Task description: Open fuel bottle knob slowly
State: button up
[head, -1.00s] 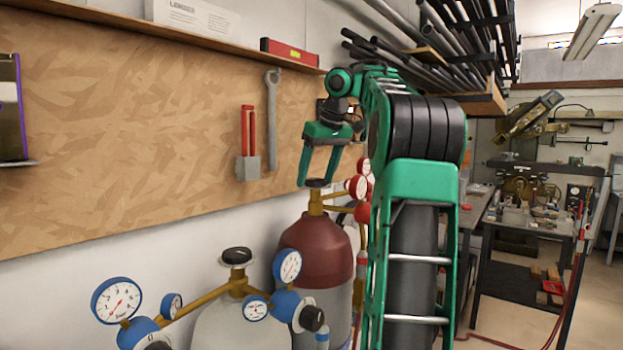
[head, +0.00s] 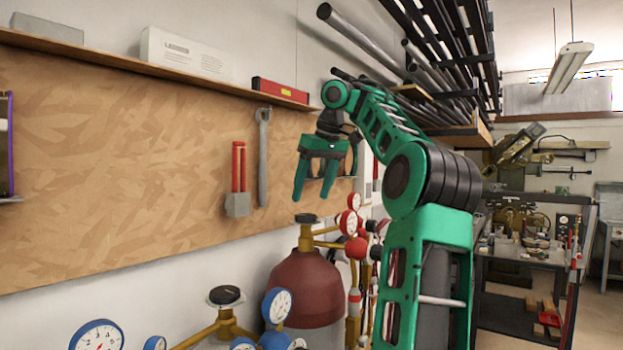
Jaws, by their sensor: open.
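The fuel bottle is most likely the dark red cylinder (head: 308,288) in the middle of the head view, with a brass valve and a black knob (head: 306,218) on top. Red-rimmed gauges (head: 348,222) sit to the right of its valve. My gripper (head: 311,195) is open and empty, pointing down, above the knob in the picture and apart from it. A pale cylinder at the lower left carries another black knob (head: 226,295) on a brass valve. Its blue-rimmed gauges (head: 97,336) stand around it, and its body is cut off by the frame.
A wooden pegboard (head: 120,170) on the wall holds a wrench (head: 263,160) and a red-handled tool (head: 238,185). A shelf (head: 180,70) runs above it with a red level (head: 281,92). Metal pipes (head: 430,50) hang above my arm. A cluttered workbench (head: 520,260) stands at the right.

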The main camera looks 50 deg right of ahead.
jog(key=v, duration=0.4)
jog(key=shift+a+r, duration=0.1)
jog(key=shift+r, duration=0.1)
dwell(0.5)
